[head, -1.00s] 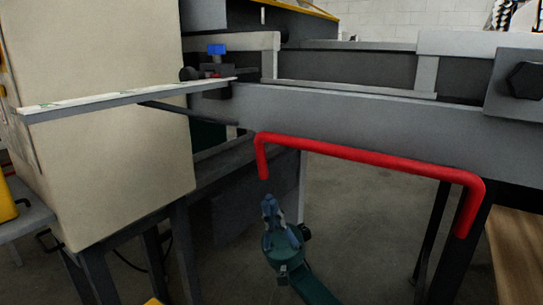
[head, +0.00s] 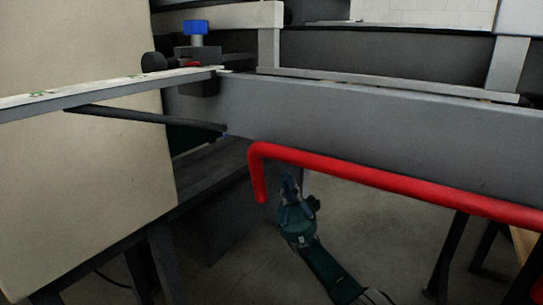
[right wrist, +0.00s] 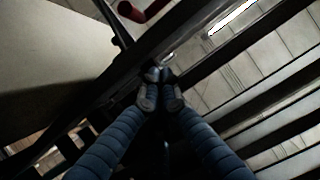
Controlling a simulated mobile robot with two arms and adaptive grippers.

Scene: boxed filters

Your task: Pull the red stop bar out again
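The red stop bar (head: 375,178) runs along the front of the grey beam (head: 350,130) in the head view. Its left end bends downward, and its right end is outside the picture. My right gripper (head: 289,183) points up, just right of the bar's bent left end and below its long part. In the right wrist view its two blue fingers meet at the tips (right wrist: 161,88), with nothing seen between them. A dark red piece of the bar (right wrist: 143,11) shows at the top there, apart from the fingertips. My left gripper is not in view.
A beige cabinet (head: 80,190) stands at the left. A white-topped strip (head: 110,88) and a black rod (head: 150,118) jut out in front of it. A blue-knobbed clamp (head: 195,35) sits above the beam. Open floor (head: 390,235) shows below the bar.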

